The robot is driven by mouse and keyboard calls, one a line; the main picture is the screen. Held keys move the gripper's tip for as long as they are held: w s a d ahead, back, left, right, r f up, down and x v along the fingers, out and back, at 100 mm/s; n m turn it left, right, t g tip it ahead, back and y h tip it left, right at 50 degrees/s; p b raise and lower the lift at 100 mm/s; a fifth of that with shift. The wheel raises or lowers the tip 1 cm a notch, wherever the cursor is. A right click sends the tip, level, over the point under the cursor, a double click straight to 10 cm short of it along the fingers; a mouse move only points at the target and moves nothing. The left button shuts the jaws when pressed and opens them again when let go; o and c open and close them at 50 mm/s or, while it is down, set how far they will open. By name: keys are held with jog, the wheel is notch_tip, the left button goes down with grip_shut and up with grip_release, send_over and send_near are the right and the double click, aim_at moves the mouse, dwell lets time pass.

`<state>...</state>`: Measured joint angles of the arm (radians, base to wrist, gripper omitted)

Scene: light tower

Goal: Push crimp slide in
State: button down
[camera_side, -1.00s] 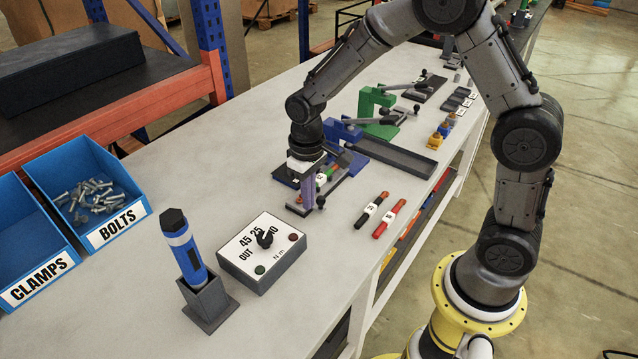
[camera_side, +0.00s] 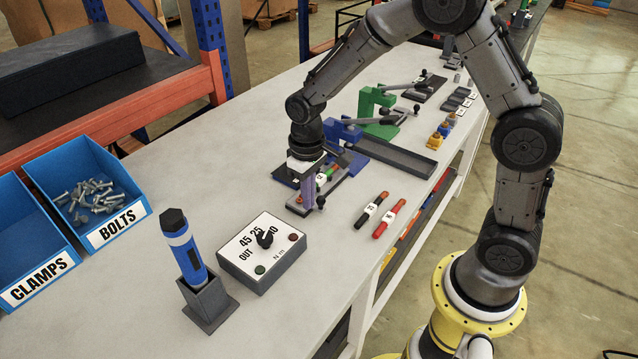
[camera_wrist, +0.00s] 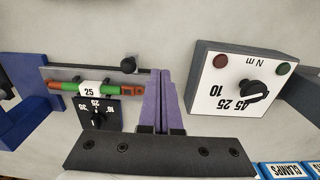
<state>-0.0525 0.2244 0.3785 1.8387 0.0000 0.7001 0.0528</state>
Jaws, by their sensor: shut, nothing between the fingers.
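The crimp slide (camera_wrist: 60,73) is a grey strip with a dark upright knob (camera_wrist: 128,65) near its right end in the wrist view. In the side view its knob (camera_side: 321,202) stands just right of my fingertips. A red and green cable piece (camera_wrist: 65,87) with a white "25" tag lies along the slide, beside a black dial (camera_wrist: 97,112). My gripper (camera_wrist: 162,80) has purple fingers, shut and empty, at the slide's knob end; it points down in the side view (camera_side: 307,203). I cannot tell whether the fingers touch the slide. My gripper hides part of the station in the side view.
A white-topped dial box (camera_side: 263,250) and a blue tool in a dark holder (camera_side: 207,302) stand nearer the side camera. Two tagged cable pieces (camera_side: 389,219) lie to the right. A blue block (camera_side: 342,130), green clamp (camera_side: 380,125) and grey tray (camera_side: 398,158) stand behind.

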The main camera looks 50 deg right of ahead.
dwell(0.3)
jog(key=shift+f, duration=1.95)
jog(key=shift+d, duration=0.1)
jog(key=shift+d, duration=4.9)
jog(key=shift+a+r, duration=0.1)
jog(key=shift+a, duration=0.05)
jog(key=shift+a+r, duration=0.65)
jog(key=shift+r, duration=2.75)
